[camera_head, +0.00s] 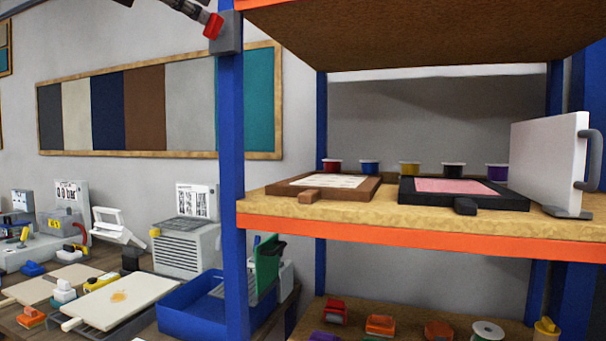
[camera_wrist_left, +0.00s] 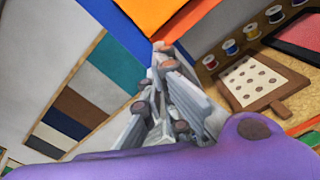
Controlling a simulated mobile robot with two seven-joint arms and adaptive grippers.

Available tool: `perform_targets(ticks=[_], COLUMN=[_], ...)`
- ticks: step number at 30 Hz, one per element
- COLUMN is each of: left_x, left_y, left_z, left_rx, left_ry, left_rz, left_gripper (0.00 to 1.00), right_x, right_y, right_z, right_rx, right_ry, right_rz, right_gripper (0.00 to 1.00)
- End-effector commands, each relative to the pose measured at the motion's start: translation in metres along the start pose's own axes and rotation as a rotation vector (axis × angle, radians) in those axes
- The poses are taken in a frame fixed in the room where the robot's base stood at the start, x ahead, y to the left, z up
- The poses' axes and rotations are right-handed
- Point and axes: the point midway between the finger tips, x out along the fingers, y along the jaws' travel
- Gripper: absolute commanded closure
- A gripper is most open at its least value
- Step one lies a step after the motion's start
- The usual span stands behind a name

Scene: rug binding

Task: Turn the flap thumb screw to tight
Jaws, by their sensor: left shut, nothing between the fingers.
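I cannot pick out the flap thumb screw for certain in either view. In the head view, a small red part (camera_head: 213,26) sits at the end of a dark rod, against a grey block (camera_head: 225,34) on the blue shelf post (camera_head: 231,150). I cannot tell what it belongs to. In the left wrist view my left gripper (camera_wrist_left: 160,62) is shut and empty. Its grey fingers point toward the blue post and the orange shelf edge (camera_wrist_left: 165,15); whether they touch anything there is unclear. My right gripper is in neither view.
The shelf (camera_head: 420,228) holds a brown-framed board (camera_head: 365,188), a black-framed pink board (camera_head: 465,203), several coloured spools and a white panel with a grey handle (camera_head: 552,155). Below left, a bench carries a blue tray (camera_head: 190,312) and a grey box unit (camera_head: 188,250).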

Motion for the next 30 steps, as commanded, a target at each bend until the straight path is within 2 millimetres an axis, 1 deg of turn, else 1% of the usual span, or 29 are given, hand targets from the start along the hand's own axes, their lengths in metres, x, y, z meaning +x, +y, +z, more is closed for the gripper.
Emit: perform_targets(ticks=[14,30], left_x=[0.001,0.001], left_y=[0.002,0.0], left_z=[0.001,-0.002], left_rx=[0.001,0.001], left_ry=[-0.005,-0.002], left_rz=[0.003,0.002], left_gripper=[1.0,1.0], right_x=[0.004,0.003], right_y=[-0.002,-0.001], right_z=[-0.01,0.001], right_rx=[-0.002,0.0], right_ry=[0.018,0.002], right_rz=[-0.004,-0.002], right_gripper=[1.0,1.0])
